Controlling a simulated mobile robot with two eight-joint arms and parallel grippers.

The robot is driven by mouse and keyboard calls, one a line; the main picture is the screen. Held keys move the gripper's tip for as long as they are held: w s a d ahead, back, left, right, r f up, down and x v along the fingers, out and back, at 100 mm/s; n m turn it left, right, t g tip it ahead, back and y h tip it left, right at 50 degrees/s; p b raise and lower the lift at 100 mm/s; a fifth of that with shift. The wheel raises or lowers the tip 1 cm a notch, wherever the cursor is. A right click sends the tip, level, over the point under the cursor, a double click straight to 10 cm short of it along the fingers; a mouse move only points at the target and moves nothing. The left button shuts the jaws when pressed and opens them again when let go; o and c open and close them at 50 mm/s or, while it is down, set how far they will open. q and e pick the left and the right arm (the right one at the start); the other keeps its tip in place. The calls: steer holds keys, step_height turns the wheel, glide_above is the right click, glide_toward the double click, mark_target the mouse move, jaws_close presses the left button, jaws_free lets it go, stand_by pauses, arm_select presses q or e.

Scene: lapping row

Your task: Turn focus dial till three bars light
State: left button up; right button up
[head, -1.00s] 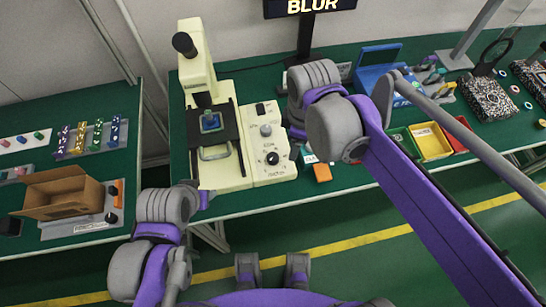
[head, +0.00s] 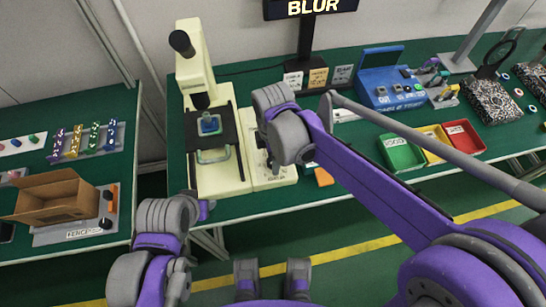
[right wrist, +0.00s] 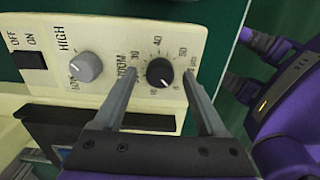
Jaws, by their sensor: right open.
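The microscope (head: 193,75) stands on the green bench, with its control panel (head: 272,178) at its right side. In the right wrist view, a black dial (right wrist: 160,72) with a numbered scale sits on the panel. My right gripper (right wrist: 160,66) is open, one finger on each side of this dial; I cannot tell whether they touch it. The label beside the dial is partly covered by a finger. In the head view my right wrist hides the dial. The display (head: 310,7) reads BLUR; no lit bars show. My left gripper (head: 205,207) is low before the bench, fingers unclear.
A grey knob (right wrist: 86,67) marked HIGH and an OFF/ON switch (right wrist: 31,60) share the panel. An orange block (head: 324,177) lies to its right. Green (head: 402,153), yellow and red trays stand farther right. A side bench with a cardboard box (head: 60,198) is at left.

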steer(key=shift+f, duration=0.4)
jaws_close()
steer(key=shift+m, duration=0.3)
